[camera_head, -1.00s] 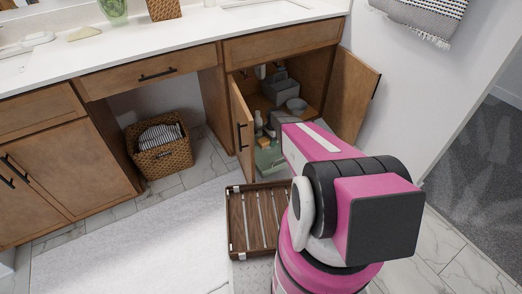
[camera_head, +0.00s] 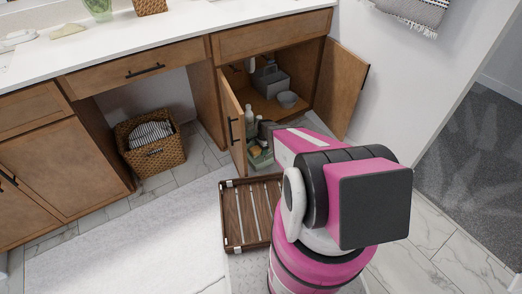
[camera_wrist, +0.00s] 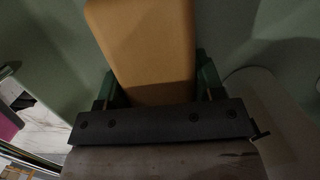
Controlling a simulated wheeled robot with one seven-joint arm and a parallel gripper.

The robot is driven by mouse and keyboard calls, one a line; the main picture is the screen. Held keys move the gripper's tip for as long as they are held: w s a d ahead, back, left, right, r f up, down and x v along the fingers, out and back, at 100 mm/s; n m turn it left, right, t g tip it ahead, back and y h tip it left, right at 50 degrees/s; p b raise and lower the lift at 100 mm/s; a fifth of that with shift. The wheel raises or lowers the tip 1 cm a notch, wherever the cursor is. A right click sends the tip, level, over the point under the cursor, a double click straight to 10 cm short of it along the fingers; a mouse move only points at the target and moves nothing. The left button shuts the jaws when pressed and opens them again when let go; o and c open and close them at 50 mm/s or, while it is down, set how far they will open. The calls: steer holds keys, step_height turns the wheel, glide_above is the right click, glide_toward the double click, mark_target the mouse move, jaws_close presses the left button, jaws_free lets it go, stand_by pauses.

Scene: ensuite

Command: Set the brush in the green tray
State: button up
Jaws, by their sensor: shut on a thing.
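A tan, block-shaped thing, which I take to be the brush (camera_wrist: 145,45), lies between the two dark fingers of my gripper (camera_wrist: 158,88) in the wrist view. A small yellow-tan piece, likely the same brush, shows in the head view (camera_head: 255,151). The green tray (camera_head: 262,163) is low at the cabinet opening, partly hidden by my arm. Green surfaces surround the brush in the wrist view. I cannot tell whether the brush touches the tray. My fingers are hidden in the head view.
A slatted wooden rack (camera_head: 238,220) lies in front of the tray. The open left cabinet door (camera_head: 233,124) stands close beside it; the right door (camera_head: 340,87) is open too. A bottle (camera_head: 249,116) stands behind the tray. A grey bowl (camera_head: 288,99) sits inside the cabinet.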

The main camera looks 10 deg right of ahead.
steer(key=shift+f, duration=0.2)
steer(key=o, duration=1)
steer(key=shift+f, duration=0.1)
steer(key=r, duration=0.4)
steer(key=d+r, duration=0.1)
steer(key=r, duration=0.7)
steer(key=shift+w+d+r, duration=0.15)
steer(key=shift+w+d, duration=0.05)
steer(key=shift+d, duration=0.1)
steer(key=s+r+n, duration=0.4)
steer(key=s+r, duration=0.4)
steer(key=r, duration=0.1)
steer(key=s+a+r+n+h, duration=0.1)
steer(key=s+r+n, duration=0.4)
steer(key=s+r, duration=0.2)
steer(key=s+a+r+n, duration=0.1)
steer(key=s+r+n, duration=0.3)
steer(key=s+r, duration=0.4)
steer(key=shift+s+r+t+h, duration=0.15)
steer(key=shift+r, duration=0.75)
steer(key=shift+s+r+t+h, duration=0.15)
steer(key=shift+r, duration=0.7)
